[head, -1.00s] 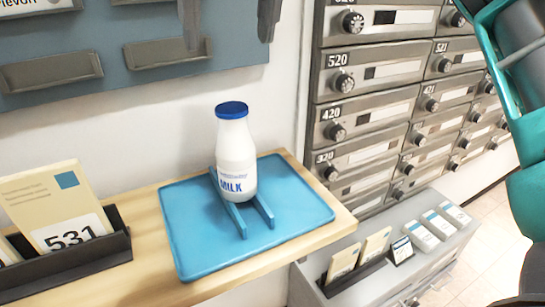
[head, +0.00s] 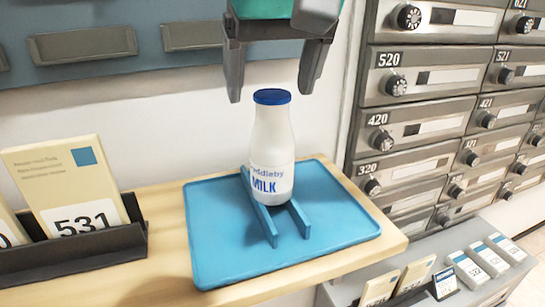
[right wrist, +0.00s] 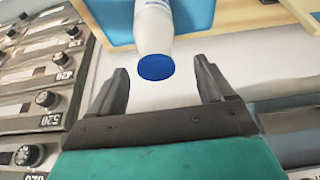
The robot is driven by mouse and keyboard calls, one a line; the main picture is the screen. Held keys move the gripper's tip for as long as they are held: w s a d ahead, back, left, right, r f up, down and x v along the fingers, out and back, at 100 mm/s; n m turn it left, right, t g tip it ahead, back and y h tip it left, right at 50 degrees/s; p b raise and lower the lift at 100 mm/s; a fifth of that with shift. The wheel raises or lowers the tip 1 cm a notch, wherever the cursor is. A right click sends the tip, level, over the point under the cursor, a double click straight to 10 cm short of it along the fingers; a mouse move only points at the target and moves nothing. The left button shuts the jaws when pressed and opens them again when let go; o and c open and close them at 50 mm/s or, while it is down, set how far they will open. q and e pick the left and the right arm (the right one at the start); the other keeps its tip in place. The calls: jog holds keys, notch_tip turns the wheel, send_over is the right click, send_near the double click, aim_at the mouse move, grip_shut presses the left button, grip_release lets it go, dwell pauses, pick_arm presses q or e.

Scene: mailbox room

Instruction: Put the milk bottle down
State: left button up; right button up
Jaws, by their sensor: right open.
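The white milk bottle (head: 271,140) with a blue cap stands upright on the blue tray (head: 225,262), at the two raised blue rails (head: 262,220). It also shows in the right wrist view (right wrist: 153,28), with its cap toward the camera. My right gripper (head: 271,97) is open and empty above the bottle. Its fingertips show on either side of the cap in the head view, without visible contact. In the right wrist view the cap lies between the open fingers (right wrist: 160,72). My left gripper is not in view.
The tray lies on a wooden shelf (head: 150,266). A dark holder with cards (head: 85,250) marked 531 stands at the left. Grey mailboxes (head: 415,120) rise at the right. A lower grey unit (head: 470,290) holds several cards. A blue-grey board (head: 130,70) hangs behind.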

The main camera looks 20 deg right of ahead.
aim_at(273, 95)
jog(key=x, duration=0.4)
jog(key=shift+w+d+f+b, duration=0.1)
jog(key=shift+d+b, duration=0.15)
jog(key=shift+b, duration=0.1)
jog(key=shift+c, duration=0.4)
grip_shut()
